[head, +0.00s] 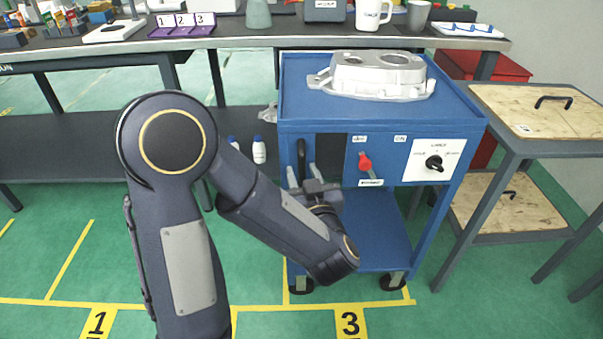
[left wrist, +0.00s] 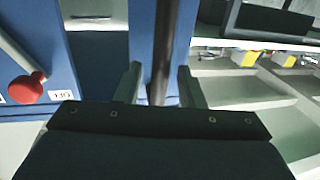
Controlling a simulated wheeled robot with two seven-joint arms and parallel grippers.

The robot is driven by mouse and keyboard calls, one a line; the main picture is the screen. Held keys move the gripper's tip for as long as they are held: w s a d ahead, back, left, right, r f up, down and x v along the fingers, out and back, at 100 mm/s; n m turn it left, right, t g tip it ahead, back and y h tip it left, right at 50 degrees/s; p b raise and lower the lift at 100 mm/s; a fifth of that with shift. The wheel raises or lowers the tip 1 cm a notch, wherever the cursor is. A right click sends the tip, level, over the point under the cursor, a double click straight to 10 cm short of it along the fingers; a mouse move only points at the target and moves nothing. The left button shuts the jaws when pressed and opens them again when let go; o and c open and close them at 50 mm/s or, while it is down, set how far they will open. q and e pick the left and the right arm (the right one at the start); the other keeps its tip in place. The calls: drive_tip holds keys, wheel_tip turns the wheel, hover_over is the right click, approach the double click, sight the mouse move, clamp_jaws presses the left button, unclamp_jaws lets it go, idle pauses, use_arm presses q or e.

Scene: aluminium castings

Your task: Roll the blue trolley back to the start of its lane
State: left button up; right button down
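The blue trolley (head: 408,125) stands in front of the bench, with a grey metal casting (head: 375,76) on its top. Its front has a dark vertical handle (head: 302,156), a red knob (head: 365,162) and a black rotary switch (head: 434,163). My left gripper (head: 301,177) is at the handle. In the left wrist view, the handle (left wrist: 160,55) runs between the two spread fingers of the left gripper (left wrist: 161,88), with a gap visible on its left side; contact on the right side is unclear. My right gripper is out of view.
Yellow floor lines (head: 265,308) mark lanes, with a "3" label (head: 350,323) in front of the trolley and a "1" label (head: 97,323) at left. A wood-topped grey table (head: 485,98) stands close on the right. The dark bench (head: 240,33) is behind. Green floor is open in front.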

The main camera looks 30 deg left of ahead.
use_arm(q)
drive_tip(key=shift+w+a, duration=0.5)
drive_tip(key=shift+w, duration=0.05)
clamp_jaws()
